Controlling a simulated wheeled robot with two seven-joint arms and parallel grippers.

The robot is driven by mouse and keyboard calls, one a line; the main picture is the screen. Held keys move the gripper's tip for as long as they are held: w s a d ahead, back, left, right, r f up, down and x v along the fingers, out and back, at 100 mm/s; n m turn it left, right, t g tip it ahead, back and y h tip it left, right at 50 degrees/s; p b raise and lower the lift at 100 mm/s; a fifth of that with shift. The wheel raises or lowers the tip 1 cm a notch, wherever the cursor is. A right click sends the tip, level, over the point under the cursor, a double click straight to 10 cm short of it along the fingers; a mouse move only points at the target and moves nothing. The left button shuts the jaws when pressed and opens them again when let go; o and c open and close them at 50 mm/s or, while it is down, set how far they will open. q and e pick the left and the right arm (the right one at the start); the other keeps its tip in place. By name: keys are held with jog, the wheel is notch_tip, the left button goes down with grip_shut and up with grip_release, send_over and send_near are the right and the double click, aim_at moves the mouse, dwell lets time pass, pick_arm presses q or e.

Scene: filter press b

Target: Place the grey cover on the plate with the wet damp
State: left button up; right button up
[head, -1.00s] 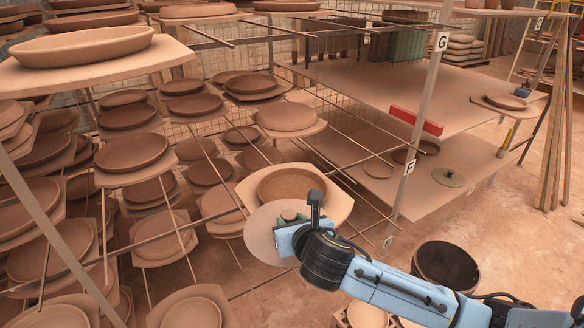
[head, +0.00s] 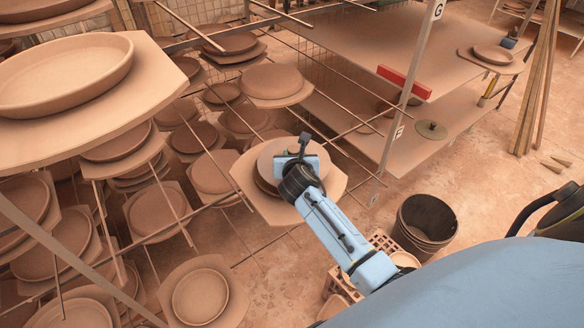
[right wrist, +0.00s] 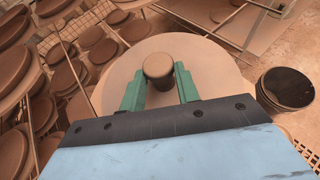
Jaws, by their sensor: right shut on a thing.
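The grey cover (right wrist: 205,62) is a flat round disc with a knob (right wrist: 158,68) in its middle. My right gripper (right wrist: 160,84) has its green fingers on both sides of the knob and is shut on it. In the head view the cover (head: 274,158) is over the plate (head: 263,184) on its pale board (head: 255,204), hiding most of the plate. I cannot tell whether cover and plate touch. My right wrist hides the fingertips in the head view. My left gripper is not in view.
Racks of plates on boards fill the left, with a large dish (head: 65,75) close by. Thin rack rods run around the plate. A shelf with a red block (head: 404,82) and a greenish lid (head: 431,130) is at right. A dark bucket (head: 427,222) stands on the floor.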

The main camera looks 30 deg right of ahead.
jog(key=shift+w+f, duration=0.1)
jog(key=shift+f, duration=0.6)
notch_tip(320, 180, down, 3)
jog(key=shift+f+b, duration=0.15)
jog(key=shift+b, duration=0.65)
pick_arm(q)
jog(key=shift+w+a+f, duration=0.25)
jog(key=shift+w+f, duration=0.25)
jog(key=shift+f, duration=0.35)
pick_arm(e)
jog(key=shift+f, duration=0.1)
jog(key=o, duration=1.1)
